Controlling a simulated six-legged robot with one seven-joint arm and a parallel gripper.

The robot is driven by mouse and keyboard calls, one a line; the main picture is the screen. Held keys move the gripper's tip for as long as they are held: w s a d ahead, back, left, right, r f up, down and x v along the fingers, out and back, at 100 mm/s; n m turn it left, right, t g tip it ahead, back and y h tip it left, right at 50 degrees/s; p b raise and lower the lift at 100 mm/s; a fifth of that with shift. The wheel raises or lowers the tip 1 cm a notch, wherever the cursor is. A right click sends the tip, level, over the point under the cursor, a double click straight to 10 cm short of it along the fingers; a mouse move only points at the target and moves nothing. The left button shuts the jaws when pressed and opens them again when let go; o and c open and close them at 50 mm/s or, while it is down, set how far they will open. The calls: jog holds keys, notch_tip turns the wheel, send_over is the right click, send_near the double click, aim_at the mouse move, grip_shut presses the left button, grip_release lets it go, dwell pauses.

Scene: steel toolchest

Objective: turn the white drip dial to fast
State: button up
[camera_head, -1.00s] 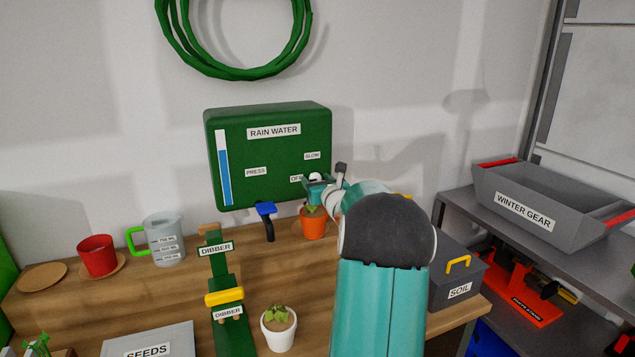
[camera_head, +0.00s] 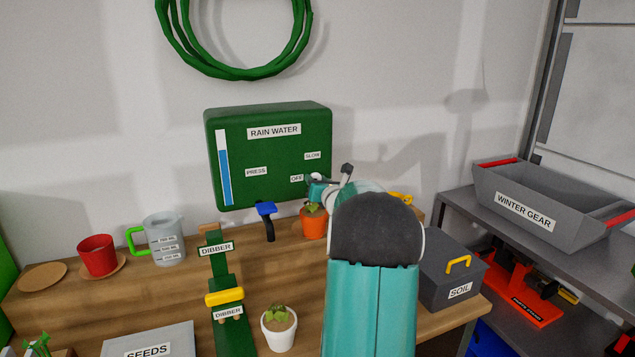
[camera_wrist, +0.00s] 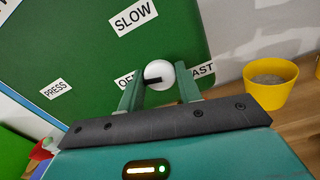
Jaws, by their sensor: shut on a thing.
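The white drip dial (camera_wrist: 161,76) is on the front of the green rain water tank (camera_wrist: 75,50). In the wrist view its black bar points left, toward the OFF label (camera_wrist: 126,80). The SLOW label (camera_wrist: 133,16) is above the dial, and the FAST label (camera_wrist: 201,71) is to its right, partly hidden by a finger. My gripper (camera_wrist: 159,88) has one finger on each side of the dial and is shut on it. In the head view the dial (camera_head: 316,176) is small and partly hidden by my gripper (camera_head: 318,183).
An orange pot (camera_head: 313,223) with a plant stands below my gripper. A blue-handled tap (camera_head: 265,210) juts from the tank's underside. A yellow pot (camera_wrist: 271,82) stands right of the tank. A grey soil box (camera_head: 452,275) is at the bench's right end.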

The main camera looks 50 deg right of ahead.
jog(key=shift+m, duration=16.6)
jog(key=o, duration=1)
jog(key=shift+s, duration=0.1)
